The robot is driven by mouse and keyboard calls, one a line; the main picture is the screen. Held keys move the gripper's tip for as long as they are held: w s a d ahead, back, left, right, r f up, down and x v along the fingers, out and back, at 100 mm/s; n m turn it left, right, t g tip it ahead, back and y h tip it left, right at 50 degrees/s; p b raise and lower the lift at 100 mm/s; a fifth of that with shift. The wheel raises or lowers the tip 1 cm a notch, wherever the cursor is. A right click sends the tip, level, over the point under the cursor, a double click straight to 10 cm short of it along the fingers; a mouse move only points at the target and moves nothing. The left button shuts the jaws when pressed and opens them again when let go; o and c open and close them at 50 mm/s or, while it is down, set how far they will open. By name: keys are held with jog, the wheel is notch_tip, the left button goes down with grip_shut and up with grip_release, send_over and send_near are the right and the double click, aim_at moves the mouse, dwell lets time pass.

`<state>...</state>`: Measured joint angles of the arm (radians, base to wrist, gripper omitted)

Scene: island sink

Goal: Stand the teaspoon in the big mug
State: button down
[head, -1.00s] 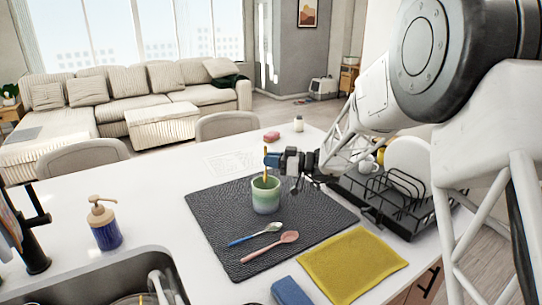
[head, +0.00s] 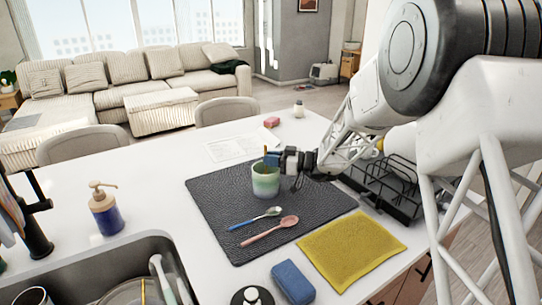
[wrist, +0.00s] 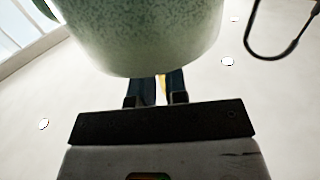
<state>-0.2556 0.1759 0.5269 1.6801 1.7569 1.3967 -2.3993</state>
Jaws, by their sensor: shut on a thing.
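The big mug (head: 265,182), pale green and cream, stands upright on a dark grey mat. Its side and base loom at the top of the wrist view (wrist: 140,35). My gripper (head: 271,159) is at the mug's rim, shut on a thin yellow-gold handle, which I take as the teaspoon (head: 265,149). The handle is upright, with its top just above the blue fingertips. Its lower end is hidden by the mug. In the wrist view a yellow strip of the teaspoon (wrist: 161,90) shows between the dark blue fingers.
A blue-handled spoon (head: 254,219) and a pink spoon (head: 270,231) lie on the mat (head: 215,205) in front of the mug. A black dish rack (head: 385,195) stands right, a yellow cloth (head: 350,252) and blue sponge (head: 292,282) in front, a soap pump (head: 104,210) left.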

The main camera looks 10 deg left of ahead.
jog(key=shift+f, duration=0.15)
jog(key=c, duration=1.1)
grip_release()
jog(key=shift+o, duration=0.2)
jog(key=shift+d, duration=0.15)
jog(key=d, duration=0.7)
jog(key=shift+d, duration=0.25)
